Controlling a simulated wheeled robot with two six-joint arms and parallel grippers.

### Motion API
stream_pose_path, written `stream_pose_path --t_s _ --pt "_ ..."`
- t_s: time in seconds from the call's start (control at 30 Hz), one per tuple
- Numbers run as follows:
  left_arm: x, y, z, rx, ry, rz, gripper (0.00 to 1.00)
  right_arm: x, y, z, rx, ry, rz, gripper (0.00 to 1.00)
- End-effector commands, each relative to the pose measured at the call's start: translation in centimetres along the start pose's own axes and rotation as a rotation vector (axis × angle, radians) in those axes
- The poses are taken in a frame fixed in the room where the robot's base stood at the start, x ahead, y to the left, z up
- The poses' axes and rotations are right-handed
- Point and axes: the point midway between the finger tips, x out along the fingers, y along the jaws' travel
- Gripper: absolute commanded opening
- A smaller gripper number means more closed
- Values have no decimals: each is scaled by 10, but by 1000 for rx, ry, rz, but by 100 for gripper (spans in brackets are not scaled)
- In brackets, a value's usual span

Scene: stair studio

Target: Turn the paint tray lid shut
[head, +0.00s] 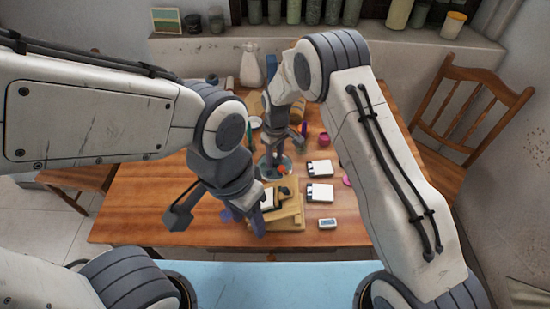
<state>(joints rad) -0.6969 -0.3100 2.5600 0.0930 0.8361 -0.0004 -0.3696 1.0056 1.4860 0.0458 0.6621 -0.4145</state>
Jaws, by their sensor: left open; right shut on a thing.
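A tan wooden tray-like thing (290,216) lies near the table's front edge, with pale and dark parts on it; it may be the paint tray, but I cannot make out its lid or the lid's angle. My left gripper (214,219) is open, its fingers spread wide just left of and over the tray's left side, hiding part of it. My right gripper (276,148) is farther back, pointing down beyond the tray. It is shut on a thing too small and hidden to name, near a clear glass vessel.
Wooden chair (470,110) stands at right. Table's front left is clear.

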Motion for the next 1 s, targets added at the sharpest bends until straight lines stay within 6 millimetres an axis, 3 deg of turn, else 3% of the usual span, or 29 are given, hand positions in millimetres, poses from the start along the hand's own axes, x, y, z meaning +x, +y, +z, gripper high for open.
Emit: stream_pose_path --t_s 1.0 --pt "6 0 0 0 0 0 50 -1 1 1 944 30 0 0"
